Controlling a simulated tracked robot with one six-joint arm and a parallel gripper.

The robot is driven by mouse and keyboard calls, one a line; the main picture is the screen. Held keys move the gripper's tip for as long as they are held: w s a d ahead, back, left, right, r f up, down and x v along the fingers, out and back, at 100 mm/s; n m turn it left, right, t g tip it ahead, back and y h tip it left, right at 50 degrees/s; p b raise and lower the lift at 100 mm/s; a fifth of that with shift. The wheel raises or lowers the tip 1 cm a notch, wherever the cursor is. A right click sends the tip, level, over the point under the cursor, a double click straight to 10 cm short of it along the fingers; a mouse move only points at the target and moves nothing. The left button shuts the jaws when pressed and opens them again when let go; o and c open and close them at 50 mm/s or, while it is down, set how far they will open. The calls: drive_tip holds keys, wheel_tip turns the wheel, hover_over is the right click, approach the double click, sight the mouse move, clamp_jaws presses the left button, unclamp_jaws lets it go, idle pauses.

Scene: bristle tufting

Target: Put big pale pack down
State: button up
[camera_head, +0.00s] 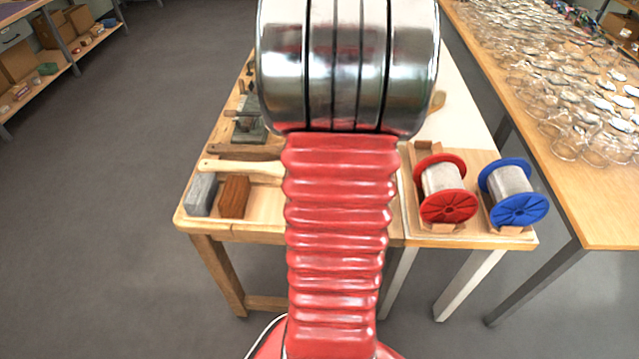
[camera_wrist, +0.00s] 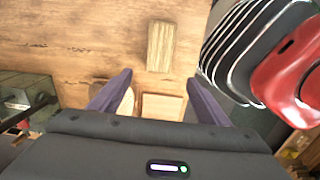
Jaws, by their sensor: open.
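A pale, straw-coloured block with fine lengthwise streaks, which looks like the big pale pack (camera_wrist: 160,46), lies on the wooden bench top in the wrist view. My gripper (camera_wrist: 158,72) is open, with its two dark purple fingers apart. The pack is just beyond the fingertips, in line with the gap, and no finger is seen touching it. Height above the bench is hard to tell. In the head view, my red arm hides the gripper and the pack.
A square wooden piece (camera_wrist: 163,106) and a rounded one show between the fingers. On the bench (camera_head: 258,232) are a grey block (camera_head: 202,194), a brown block (camera_head: 234,197), a red spool (camera_head: 446,206) and a blue spool (camera_head: 518,208). A long table (camera_head: 600,215) with clear glassy items stands right.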

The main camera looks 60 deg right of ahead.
drive_tip(key=shift+s+d+f, duration=0.3)
drive_tip(key=shift+s+d, duration=0.2)
drive_tip(key=shift+s+d+f, duration=0.25)
drive_tip(key=shift+s+d, duration=0.2)
drive_tip(key=shift+d, duration=0.05)
drive_tip(key=shift+f, duration=4.3)
drive_tip(key=shift+s+a+f, duration=0.1)
drive_tip(key=shift+f, duration=1.25)
drive_tip(key=shift+s+f, duration=0.1)
drive_tip(key=shift+f, duration=1.2)
